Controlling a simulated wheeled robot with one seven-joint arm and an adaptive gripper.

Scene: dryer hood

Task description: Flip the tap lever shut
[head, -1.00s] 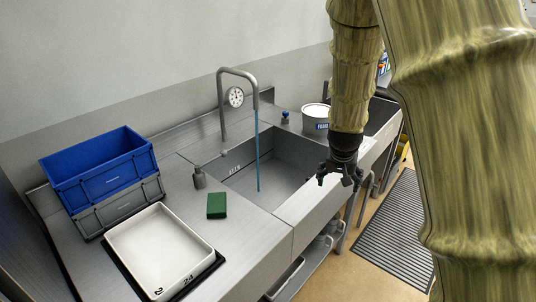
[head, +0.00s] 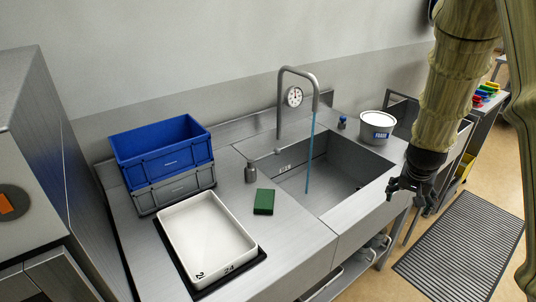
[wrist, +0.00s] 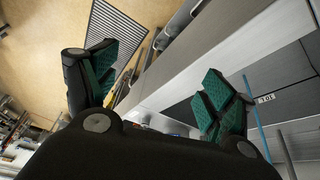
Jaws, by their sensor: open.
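The tap is a grey gooseneck spout (head: 281,105) behind the sink basin, with a blue stream of water (head: 310,155) falling from it. The stream also shows at the right of the wrist view (wrist: 261,134). Left of the basin stands a short grey valve body (head: 251,173). A thin lever (head: 266,156) with a knob at its end points from it to the right, towards the basin. My gripper (head: 411,196) is open and empty beyond the basin's front right corner, well apart from the lever. In the wrist view its green-padded fingers (wrist: 165,85) are spread. The lever cannot be made out there.
A green sponge (head: 264,201) and a white tray (head: 205,236) lie left of the basin (head: 338,182). Blue (head: 160,150) and grey crates stand behind the tray. A white tub (head: 376,127) and a small blue-topped item (head: 342,122) stand right. A ribbed mat (head: 462,245) covers floor.

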